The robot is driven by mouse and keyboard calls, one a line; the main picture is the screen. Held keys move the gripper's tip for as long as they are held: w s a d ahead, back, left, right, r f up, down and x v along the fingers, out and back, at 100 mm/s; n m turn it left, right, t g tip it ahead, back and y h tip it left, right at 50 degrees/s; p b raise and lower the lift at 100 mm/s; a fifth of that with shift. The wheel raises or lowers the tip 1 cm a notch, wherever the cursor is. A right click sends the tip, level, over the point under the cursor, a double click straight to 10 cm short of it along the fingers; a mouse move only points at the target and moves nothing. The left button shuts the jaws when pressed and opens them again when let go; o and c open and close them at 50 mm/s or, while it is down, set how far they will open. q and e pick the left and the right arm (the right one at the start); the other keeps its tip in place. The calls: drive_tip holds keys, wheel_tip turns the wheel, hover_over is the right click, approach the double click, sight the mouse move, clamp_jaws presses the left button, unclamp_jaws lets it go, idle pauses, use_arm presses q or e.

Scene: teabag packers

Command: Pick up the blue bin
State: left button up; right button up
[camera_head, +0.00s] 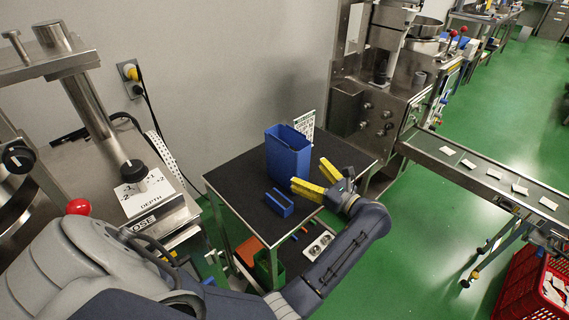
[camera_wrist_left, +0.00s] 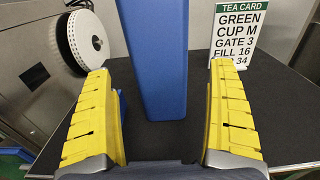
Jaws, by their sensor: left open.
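The tall blue bin (camera_head: 288,155) stands upright on the dark top of a small table (camera_head: 232,178). My left gripper (camera_head: 311,174) has yellow fingers, open and empty, at the near right side of the bin. In the left wrist view, the bin (camera_wrist_left: 155,60) shows in the gap between the two fingers (camera_wrist_left: 161,70), with space on both sides. I see no finger touching it. A smaller, low blue container (camera_head: 279,203) lies in front of the tall bin. My right gripper is not in view.
A tea card (camera_head: 305,124) stands behind the bin, also in the left wrist view (camera_wrist_left: 240,30). A steel machine (camera_head: 385,115) and a conveyor (camera_head: 480,172) are to the right. A scale (camera_head: 150,205) is at left. A red crate (camera_head: 520,285) sits lower right.

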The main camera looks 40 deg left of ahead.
sight(293, 162)
use_arm(q)
drive_tip(key=shift+x, duration=3.65)
drive_tip(key=shift+c, duration=0.2)
drive_tip(key=shift+r, duration=0.1)
drive_tip(key=c, duration=1.6)
drive_tip(key=shift+c, duration=0.2)
drive_tip(key=shift+r, duration=0.1)
wheel_tip(293, 162, up, 20)
